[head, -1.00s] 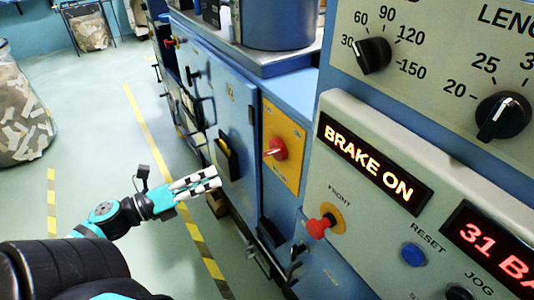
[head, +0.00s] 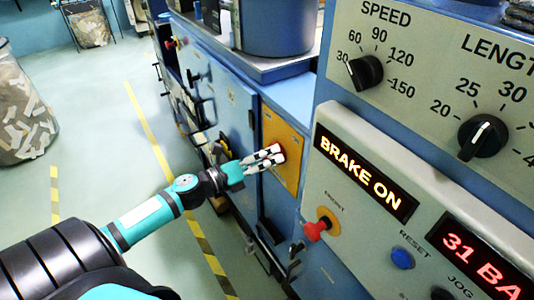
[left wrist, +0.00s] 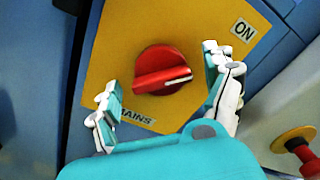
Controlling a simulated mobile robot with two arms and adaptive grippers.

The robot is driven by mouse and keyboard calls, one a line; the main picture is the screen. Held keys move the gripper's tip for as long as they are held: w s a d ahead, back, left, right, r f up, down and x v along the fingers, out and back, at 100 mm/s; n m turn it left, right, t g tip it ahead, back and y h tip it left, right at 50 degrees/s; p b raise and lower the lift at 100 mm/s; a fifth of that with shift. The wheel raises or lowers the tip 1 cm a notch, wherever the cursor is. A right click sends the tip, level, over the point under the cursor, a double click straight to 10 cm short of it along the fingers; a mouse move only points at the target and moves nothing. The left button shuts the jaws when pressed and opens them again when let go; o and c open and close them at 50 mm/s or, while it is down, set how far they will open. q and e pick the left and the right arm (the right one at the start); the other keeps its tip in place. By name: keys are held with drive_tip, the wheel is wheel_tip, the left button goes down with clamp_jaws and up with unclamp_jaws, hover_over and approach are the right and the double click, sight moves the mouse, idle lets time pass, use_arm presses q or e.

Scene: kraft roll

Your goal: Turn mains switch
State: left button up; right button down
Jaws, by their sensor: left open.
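The mains switch (left wrist: 160,70) is a round red rotary knob with a raised grip bar on a yellow plate (left wrist: 110,50). In the left wrist view a white line on the bar points right, below the ON label (left wrist: 243,30). A MAINS label (left wrist: 137,117) sits under the knob. My left gripper (left wrist: 168,90) is open, with one finger on each side of the knob; I cannot tell whether either touches it. In the head view the left gripper (head: 280,154) is in front of the yellow plate (head: 291,135) and mostly hides the knob. My right gripper is not in view.
A red front button (head: 314,229) sticks out of the control panel, right of the gripper; it also shows in the left wrist view (left wrist: 297,142). The panel has a lit BRAKE ON display (head: 360,172) and a blue reset button (head: 402,257).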

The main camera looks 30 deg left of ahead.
use_arm(q)
drive_tip(key=shift+w+d, duration=0.1)
drive_tip(key=shift+w, duration=0.1)
drive_tip(key=c, duration=1.2)
